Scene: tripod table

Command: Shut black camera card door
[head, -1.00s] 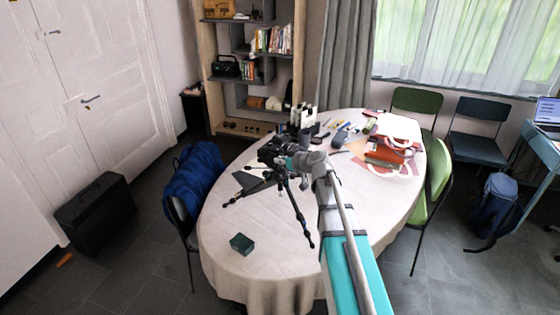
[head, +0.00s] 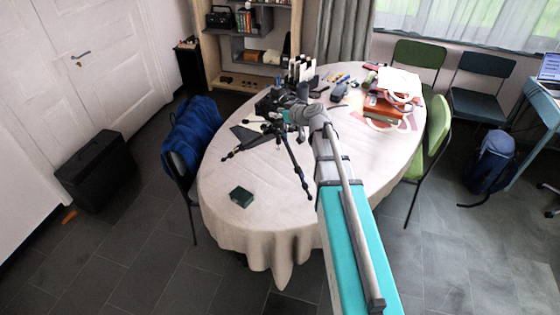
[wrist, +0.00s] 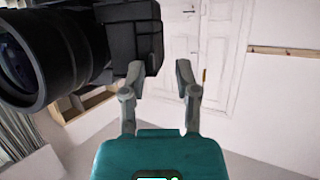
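The black camera (head: 270,103) stands on a black tripod (head: 291,160) on the table. In the wrist view the camera body (wrist: 125,38) fills the top left, with its large lens (wrist: 25,55) pointing left. My gripper (wrist: 159,70) is open and empty, its two grey fingers apart. The left fingertip is close to the lower right end of the camera body; I cannot tell whether they touch. The right finger is in the clear, right of the body. I cannot make out the card door or how far open it is. In the head view my wrist hides part of the camera.
The oval table (head: 265,225) has a white cloth. A small dark green box (head: 241,197) lies near its front left. Chairs, one with a blue jacket (head: 192,135), stand around. The front cloth is mostly clear.

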